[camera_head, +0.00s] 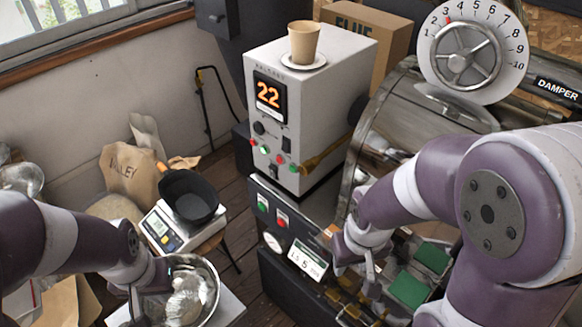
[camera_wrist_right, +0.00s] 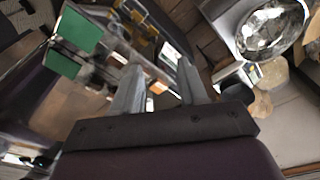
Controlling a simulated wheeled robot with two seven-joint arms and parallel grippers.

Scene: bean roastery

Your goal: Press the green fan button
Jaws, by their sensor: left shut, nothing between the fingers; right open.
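A green button (camera_head: 262,203) sits beside a red button (camera_head: 282,219) on the dark lower panel (camera_head: 262,188). Another green button (camera_head: 293,168) is on the front of the white control box (camera_head: 300,110), near red and green lamps. I cannot read which one is labelled fan. My right gripper (camera_head: 355,270) is open and empty, right of the lower panel's gauge and display, apart from the buttons. Its two spread fingers show in the right wrist view (camera_wrist_right: 158,92). My left gripper (camera_head: 140,306) is shut and empty beside the metal bowl (camera_head: 212,290), its fingertips hard to make out.
The control box shows 22 and carries a paper cup (camera_head: 303,42) on a saucer. A scale (camera_head: 162,232) with a black pan (camera_head: 190,197) stands left. The damper dial (camera_head: 472,45) is at the upper right. Green pads (camera_head: 409,290) lie right of my right gripper.

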